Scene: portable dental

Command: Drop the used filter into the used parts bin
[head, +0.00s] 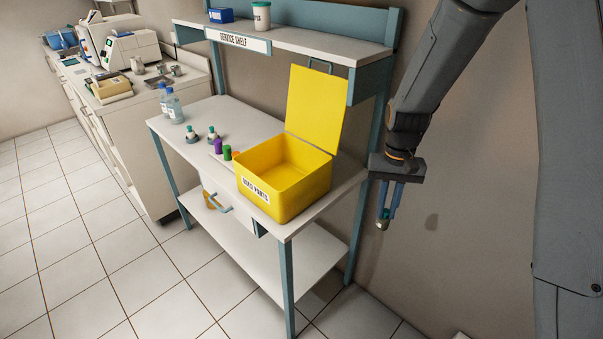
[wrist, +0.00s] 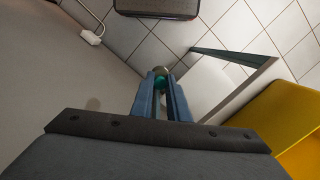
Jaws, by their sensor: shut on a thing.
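The used parts bin (head: 285,205) is a yellow box labelled "USED PARTS" on the right end of the bench top. Its lid (head: 315,105) stands open and the inside that shows is empty. My gripper (head: 385,214) points down to the right of the bin, apart from it, beside the wall. It is shut on a small part with a pale end and a teal band, which I take for the used filter (wrist: 160,80). The fingers hide most of it. A yellow edge of the bin (wrist: 262,122) shows at the right in the wrist view.
The service shelf (head: 290,42) overhangs the back. Floor in front is clear.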

